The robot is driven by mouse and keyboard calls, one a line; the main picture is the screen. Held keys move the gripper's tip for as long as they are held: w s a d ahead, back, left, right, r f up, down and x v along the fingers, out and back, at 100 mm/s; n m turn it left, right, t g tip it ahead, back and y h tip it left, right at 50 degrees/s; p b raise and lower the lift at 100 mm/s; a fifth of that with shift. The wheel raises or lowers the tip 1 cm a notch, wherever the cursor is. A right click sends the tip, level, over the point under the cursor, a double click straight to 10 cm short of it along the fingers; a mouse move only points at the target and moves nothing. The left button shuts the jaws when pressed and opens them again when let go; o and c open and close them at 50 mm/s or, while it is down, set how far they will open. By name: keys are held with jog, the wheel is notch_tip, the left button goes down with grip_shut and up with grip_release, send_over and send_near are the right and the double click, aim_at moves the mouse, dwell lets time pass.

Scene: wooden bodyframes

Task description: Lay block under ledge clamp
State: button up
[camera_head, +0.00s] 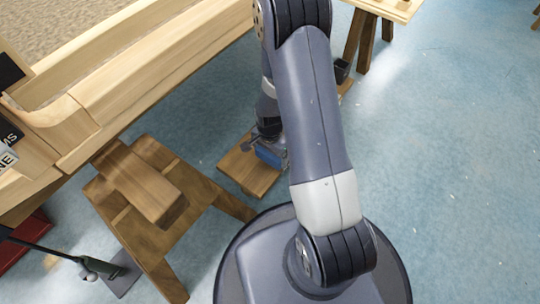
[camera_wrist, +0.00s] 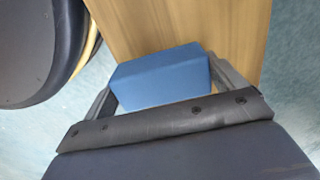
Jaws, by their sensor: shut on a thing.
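A blue block (camera_wrist: 162,78) is between the fingers of my gripper (camera_wrist: 168,85) in the wrist view. The fingers touch its left and right sides. In the head view the block (camera_head: 268,156) shows small beside my gripper (camera_head: 272,150), partly hidden by it. It is over or on a low wooden board (camera_head: 245,172); I cannot tell whether they touch. The same wood (camera_wrist: 225,25) lies behind the block in the wrist view. I cannot make out a ledge clamp for certain in either view.
A wooden stand (camera_head: 150,205) with a thick wood piece on it is at the lower left. A long wooden frame (camera_head: 110,85) runs across the upper left. The blue floor (camera_head: 440,170) at right is clear.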

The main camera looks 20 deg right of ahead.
jog(key=shift+f, duration=0.2)
jog(key=o, duration=0.8)
jog(key=shift+f, duration=0.15)
jog(key=shift+c, duration=0.2)
notch_tip(320, 180, up, 12)
jog(key=p, duration=0.5)
jog(key=shift+r, duration=0.2)
notch_tip(320, 180, down, 12)
jog(key=b, duration=0.5)
jog(key=shift+f, duration=0.2)
jog(key=shift+r+p, duration=0.85)
jog(key=shift+r, duration=0.95)
